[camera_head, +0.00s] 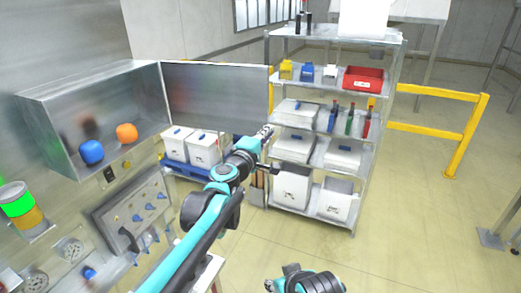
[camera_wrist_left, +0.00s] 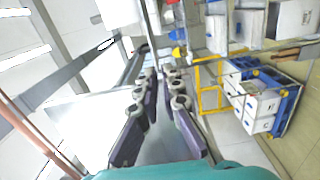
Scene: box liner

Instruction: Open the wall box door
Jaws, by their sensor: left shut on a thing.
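The wall box (camera_head: 75,95) is a metal cabinet on the left wall. Its front is open, and its inside shows. Its grey door (camera_head: 215,95) stands swung wide to the right. My left gripper (camera_head: 266,132) is at the door's free, lower right edge. It is shut on the door there. In the left wrist view, the two dark fingers (camera_wrist_left: 161,85) lie on either side of a thin grey panel. The exact contact is hard to make out. My right gripper does not show clearly; only a teal and black part of my arm is at the bottom.
A blue ball (camera_head: 91,152) and an orange ball (camera_head: 127,133) are in the box. White bins (camera_head: 204,150) stand below the door. A loaded metal shelf (camera_head: 345,190) is just right of my left gripper.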

